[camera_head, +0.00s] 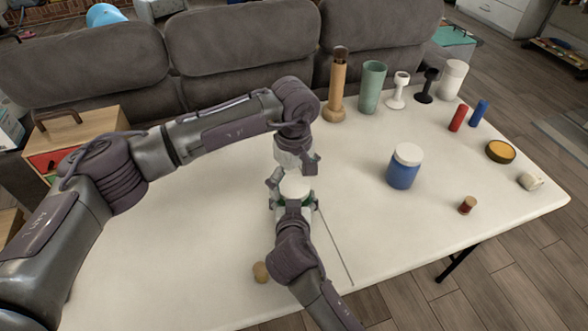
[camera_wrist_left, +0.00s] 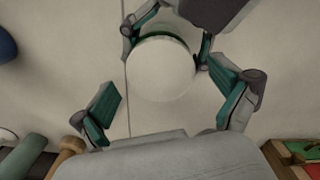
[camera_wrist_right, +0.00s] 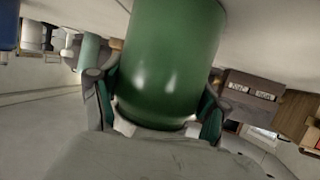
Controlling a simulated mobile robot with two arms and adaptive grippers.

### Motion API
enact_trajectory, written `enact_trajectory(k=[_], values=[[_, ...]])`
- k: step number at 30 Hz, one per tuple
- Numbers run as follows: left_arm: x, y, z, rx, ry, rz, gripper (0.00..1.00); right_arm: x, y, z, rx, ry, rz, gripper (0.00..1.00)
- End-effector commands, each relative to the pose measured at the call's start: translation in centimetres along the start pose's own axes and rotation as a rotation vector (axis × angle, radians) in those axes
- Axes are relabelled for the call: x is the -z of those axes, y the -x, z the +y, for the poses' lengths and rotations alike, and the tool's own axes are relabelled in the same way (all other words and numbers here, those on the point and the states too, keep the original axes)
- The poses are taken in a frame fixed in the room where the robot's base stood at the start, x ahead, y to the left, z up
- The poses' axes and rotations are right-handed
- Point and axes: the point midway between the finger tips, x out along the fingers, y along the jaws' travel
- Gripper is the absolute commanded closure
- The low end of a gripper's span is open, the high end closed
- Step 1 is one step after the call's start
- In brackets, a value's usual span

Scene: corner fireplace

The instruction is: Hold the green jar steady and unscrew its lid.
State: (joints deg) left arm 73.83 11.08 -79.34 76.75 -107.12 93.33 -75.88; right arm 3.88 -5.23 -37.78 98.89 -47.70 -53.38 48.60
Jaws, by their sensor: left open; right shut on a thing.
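The green jar stands upright on the white table, mostly hidden by my grippers in the head view; its green body (camera_wrist_right: 170,60) fills the right wrist view. My right gripper (camera_wrist_right: 155,115) is shut on the jar's body, one finger on each side. The white lid (camera_head: 295,188) sits on top of the jar, and it shows round in the left wrist view (camera_wrist_left: 161,70). My left gripper (camera_wrist_left: 163,105) is open above the jar, its fingers apart and the lid in line beyond them. Whether they touch the lid I cannot tell, but gaps show.
A blue jar with a white lid (camera_head: 404,168) stands to the right. Several cylinders and holders, such as a green cup (camera_head: 371,88), line the back edge. A cork-coloured piece (camera_head: 261,272) lies at the front left. The table's left part (camera_head: 150,240) is clear.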

Motion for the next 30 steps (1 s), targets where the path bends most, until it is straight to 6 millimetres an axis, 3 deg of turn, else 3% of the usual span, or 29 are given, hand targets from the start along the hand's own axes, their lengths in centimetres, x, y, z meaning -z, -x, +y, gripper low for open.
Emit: enact_trajectory(k=[10, 21, 26, 30], values=[[0.01, -0.57, -0.01, 0.001, 0.001, 0.001, 0.01, -0.01, 0.00, -0.03, 0.001, 0.000, 0.000, 1.00], [0.00, -0.55, 0.00, 0.000, 0.001, 0.001, 0.61, -0.01, 0.01, -0.04, 0.001, 0.000, 0.000, 1.00], [0.00, -0.54, 0.00, 0.000, 0.063, 0.001, 0.64, -0.01, 0.02, -0.05, 0.001, 0.000, 0.000, 1.00], [0.01, -0.53, -0.01, 0.000, 0.293, 0.001, 0.64, -0.01, 0.02, -0.06, 0.001, 0.000, 0.000, 1.00]])
